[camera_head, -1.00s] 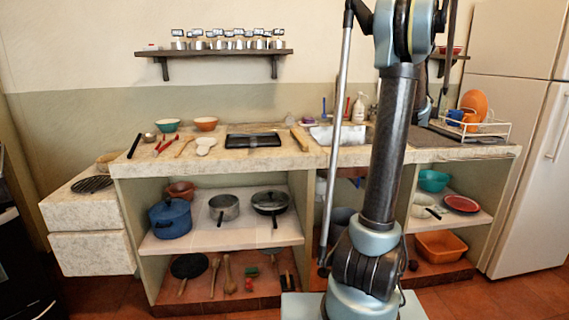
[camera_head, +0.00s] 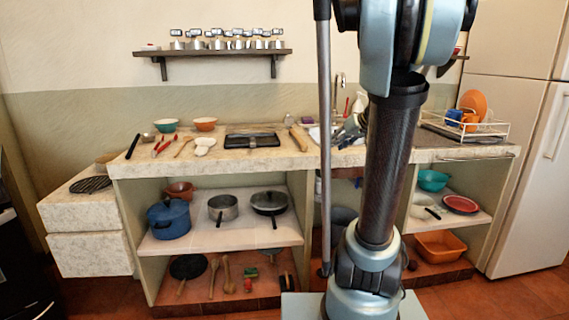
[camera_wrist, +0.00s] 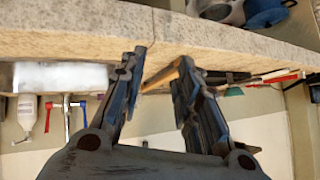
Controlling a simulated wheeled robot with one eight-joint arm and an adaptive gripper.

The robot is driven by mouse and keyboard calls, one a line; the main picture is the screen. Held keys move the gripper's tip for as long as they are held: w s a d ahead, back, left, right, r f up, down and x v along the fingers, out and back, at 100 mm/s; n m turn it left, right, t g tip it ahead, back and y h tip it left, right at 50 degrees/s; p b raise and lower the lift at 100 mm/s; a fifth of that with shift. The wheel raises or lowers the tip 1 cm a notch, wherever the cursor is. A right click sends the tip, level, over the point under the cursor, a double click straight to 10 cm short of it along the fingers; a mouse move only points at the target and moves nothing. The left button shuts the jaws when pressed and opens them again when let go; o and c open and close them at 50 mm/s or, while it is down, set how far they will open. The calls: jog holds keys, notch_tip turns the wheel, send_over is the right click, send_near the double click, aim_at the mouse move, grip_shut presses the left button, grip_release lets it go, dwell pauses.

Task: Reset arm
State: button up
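My gripper shows in the wrist view (camera_wrist: 158,68) with its two dark fingers spread apart. Nothing is held between them. A light wooden piece (camera_wrist: 163,76) shows in the gap and lies on the counter beyond the fingertips. In the head view, my gripper (camera_head: 350,129) appears as a dark shape above the counter near the sink, partly hidden behind my arm. My arm's upright column and upper joint fill the right middle of that view.
The stone counter (camera_head: 275,162) holds bowls, utensils and a black tray (camera_head: 252,140). Pots stand on the shelf below, including a blue pot (camera_head: 169,219). A wall shelf (camera_head: 213,53) carries several small metal containers. A dish rack (camera_head: 478,131) and fridge (camera_head: 510,120) stand at right.

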jog(key=s+f+m+g+h, duration=0.1)
jog(key=s+f+g+h, duration=0.1)
jog(key=s+f, duration=0.4)
jog(key=s+f+m+g+h, duration=0.1)
jog(key=s+f, duration=0.5)
jog(key=s, duration=0.8)
jog(key=s+a+f+m+g+h, duration=0.1)
jog(key=s+f+g+h, duration=0.1)
jog(key=s+f, duration=0.5)
jog(key=s, duration=0.4)
jog(key=shift+g+h, duration=0.4)
